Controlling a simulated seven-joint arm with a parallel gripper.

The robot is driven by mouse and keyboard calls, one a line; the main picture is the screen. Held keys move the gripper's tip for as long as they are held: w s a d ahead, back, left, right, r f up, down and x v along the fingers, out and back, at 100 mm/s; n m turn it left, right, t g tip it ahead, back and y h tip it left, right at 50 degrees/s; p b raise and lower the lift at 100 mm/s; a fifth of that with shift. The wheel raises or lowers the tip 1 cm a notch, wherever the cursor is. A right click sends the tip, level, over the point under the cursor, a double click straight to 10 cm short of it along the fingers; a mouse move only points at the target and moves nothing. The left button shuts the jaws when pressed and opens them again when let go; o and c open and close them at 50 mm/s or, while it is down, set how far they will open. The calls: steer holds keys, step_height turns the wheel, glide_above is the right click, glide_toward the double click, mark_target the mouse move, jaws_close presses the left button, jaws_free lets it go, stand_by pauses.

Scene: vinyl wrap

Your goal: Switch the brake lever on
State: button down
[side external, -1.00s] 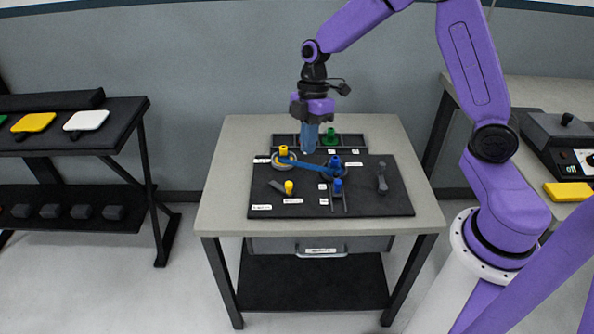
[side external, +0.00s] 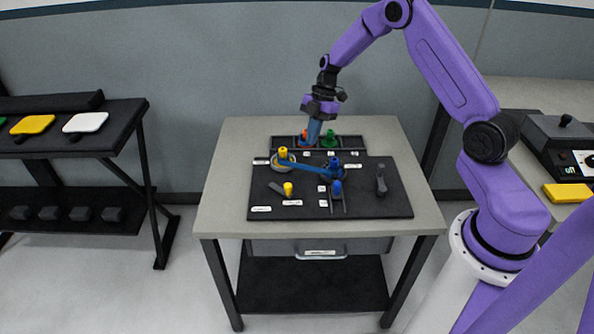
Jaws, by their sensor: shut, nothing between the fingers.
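A black board (side external: 272,205) on the table carries several small controls with white labels too small to read, so I cannot tell which is the brake lever. A grey upright lever (side external: 381,181) stands at its right. A yellow-knobbed piece (side external: 288,189) with a dark handle lies front left. A blue knob (side external: 337,187) sits on two rails at the front middle. A blue strip (side external: 303,168) runs between a yellow-topped roll (side external: 282,154) and a blue-topped post (side external: 333,164). My gripper (side external: 310,143), with blue fingers, is shut and empty, tilted, over the tray behind the board.
The dark tray (side external: 353,141) at the table's back holds a green piece (side external: 330,139) and an orange-red piece (side external: 304,134) close to my fingers. Grey tabletop (side external: 225,190) is bare at the left. A drawer (side external: 320,247) is below.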

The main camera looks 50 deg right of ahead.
mark_target(291, 186)
steer(key=x, duration=1)
steer(key=shift+s, duration=0.15)
steer(key=shift+a, duration=1.15)
steer(key=shift+s+a, duration=0.15)
steer(key=shift+a, duration=0.7)
steer(key=shift+s+a+m+t, duration=0.2)
steer(key=shift+a+m, duration=0.1)
steer(key=shift+m, duration=0.25)
steer(key=shift+s+a+m+t, duration=0.2)
steer(key=shift+a+m, duration=0.1)
steer(key=shift+m, duration=0.25)
steer(key=shift+s+a+m+t, duration=0.15)
steer(key=shift+a+m+t, duration=0.15)
steer(key=shift+a+m, duration=0.3)
steer(key=a+m, duration=0.1)
steer(key=m, duration=0.1)
steer(key=a+m+t, duration=0.1)
steer(key=m, duration=0.1)
steer(key=shift+s+a+h, duration=0.15)
steer(key=shift+a+h, duration=0.05)
steer(key=shift+h, duration=0.2)
steer(key=shift+w+a, duration=0.2)
steer(key=shift+a, duration=0.45)
steer(key=shift+w+a, duration=0.2)
steer(key=shift+a, duration=0.45)
steer(key=shift+w+a, duration=0.1)
